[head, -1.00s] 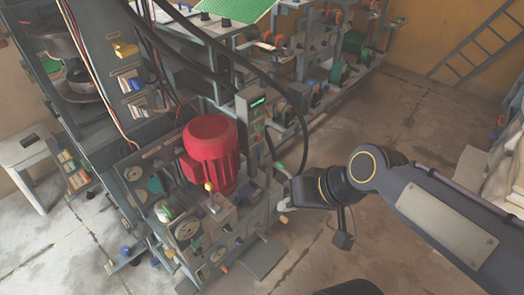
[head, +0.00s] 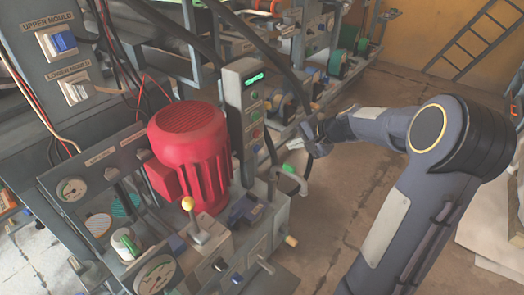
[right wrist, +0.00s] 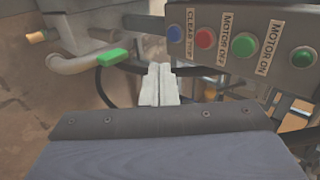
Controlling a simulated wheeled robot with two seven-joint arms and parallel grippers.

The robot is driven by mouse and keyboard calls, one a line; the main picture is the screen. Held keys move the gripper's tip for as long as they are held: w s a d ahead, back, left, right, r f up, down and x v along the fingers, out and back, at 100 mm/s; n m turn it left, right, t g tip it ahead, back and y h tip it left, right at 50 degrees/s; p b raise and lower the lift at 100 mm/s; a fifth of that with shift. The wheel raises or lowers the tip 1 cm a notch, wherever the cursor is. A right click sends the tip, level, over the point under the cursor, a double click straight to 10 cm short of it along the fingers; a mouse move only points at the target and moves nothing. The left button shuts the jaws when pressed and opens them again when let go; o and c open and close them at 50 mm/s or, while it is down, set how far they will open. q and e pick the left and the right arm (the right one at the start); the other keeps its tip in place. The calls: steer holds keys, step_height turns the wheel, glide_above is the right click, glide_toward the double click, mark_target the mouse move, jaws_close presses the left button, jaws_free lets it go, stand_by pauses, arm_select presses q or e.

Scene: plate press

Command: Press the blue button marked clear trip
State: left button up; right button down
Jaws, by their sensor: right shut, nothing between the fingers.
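The blue button (right wrist: 175,33) is at the left end of a grey control box, beside a label that reads clear trip, in the right wrist view. The box (head: 236,108) stands upright behind the red motor in the head view, where the blue button is too small to make out surely. My right gripper (head: 312,135) is to the right of the box, apart from it. In the right wrist view its pale fingers (right wrist: 160,72) are shut and empty, below the blue button in the picture. My left gripper is out of view.
A red motor-off button (right wrist: 206,37) and a green motor-on button (right wrist: 245,44) sit beside the blue one. A green-tipped pipe handle (right wrist: 108,57) is left of the fingers. The red motor (head: 192,150) and a yellow-knobbed lever (head: 190,205) stand left of the box.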

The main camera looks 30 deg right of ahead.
mark_target(257, 148)
steer(key=shift+w+d+f, duration=0.1)
steer(key=b+x, duration=0.3)
steer(key=x, duration=0.6)
steer(key=shift+f, duration=0.15)
steer(key=w, duration=0.1)
steer(key=w+a, duration=0.1)
steer(key=w, duration=0.1)
steer(key=shift+w+a+f, duration=0.2)
steer(key=shift+a, duration=0.1)
steer(key=shift+w+a, duration=0.15)
steer(key=shift+w, duration=0.35)
steer(key=shift+r, duration=0.1)
